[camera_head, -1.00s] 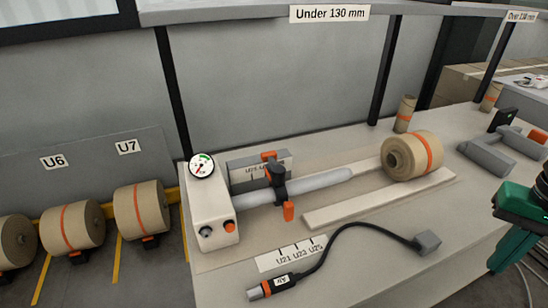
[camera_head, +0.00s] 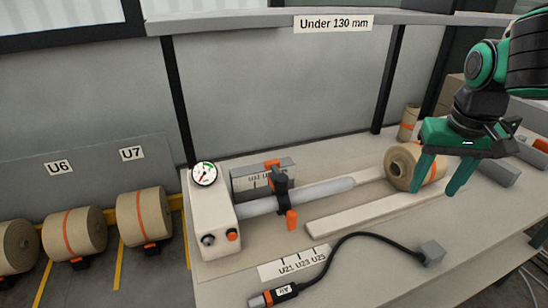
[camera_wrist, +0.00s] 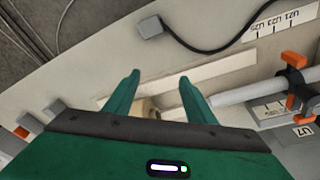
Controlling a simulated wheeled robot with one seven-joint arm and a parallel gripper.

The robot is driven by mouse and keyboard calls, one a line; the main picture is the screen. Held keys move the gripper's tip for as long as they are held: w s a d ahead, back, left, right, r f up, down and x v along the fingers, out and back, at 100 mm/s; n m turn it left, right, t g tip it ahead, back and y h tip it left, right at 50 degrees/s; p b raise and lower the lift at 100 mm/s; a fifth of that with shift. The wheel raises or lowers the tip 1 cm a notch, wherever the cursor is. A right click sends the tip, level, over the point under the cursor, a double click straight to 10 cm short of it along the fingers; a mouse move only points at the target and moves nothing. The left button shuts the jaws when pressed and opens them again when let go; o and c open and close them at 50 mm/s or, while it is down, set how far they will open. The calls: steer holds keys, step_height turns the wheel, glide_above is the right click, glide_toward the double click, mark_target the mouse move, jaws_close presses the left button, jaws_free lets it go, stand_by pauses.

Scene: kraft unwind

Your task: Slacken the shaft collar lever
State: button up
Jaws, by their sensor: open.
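The shaft collar (camera_head: 280,181) is a black clamp around the grey shaft (camera_head: 315,190). Its orange lever (camera_head: 291,219) hangs down on the near side of the shaft. In the wrist view the collar (camera_wrist: 291,82) and its orange lever (camera_wrist: 294,59) are at the right edge. My green gripper (camera_head: 443,178) is open, its fingers pointing down by the kraft roll (camera_head: 404,165), well to the right of the collar. In the wrist view my fingers (camera_wrist: 157,92) are apart, with part of the roll (camera_wrist: 147,108) showing between them. I cannot tell whether they touch it.
A white box with a gauge (camera_head: 204,173) stands at the shaft's left end. A white rail (camera_head: 365,212) lies in front of the shaft. A black air hose (camera_head: 345,237) curves across the front of the bench. A shelf edge (camera_head: 230,24) runs above.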

steer(key=w+a+r+n+t+y, duration=0.15)
steer(key=w+a, duration=0.25)
steer(key=a, duration=0.4)
steer(key=w+a+r+n+h, duration=0.1)
steer(key=w+a+r+n, duration=0.15)
steer(key=a, duration=0.55)
steer(key=n+y, duration=0.2)
glide_toward(272, 161)
steer(key=shift+t, duration=0.35)
steer(key=x, duration=0.8)
steer(key=shift+s+f, duration=0.2)
steer(key=shift+s, duration=0.15)
jaws_close()
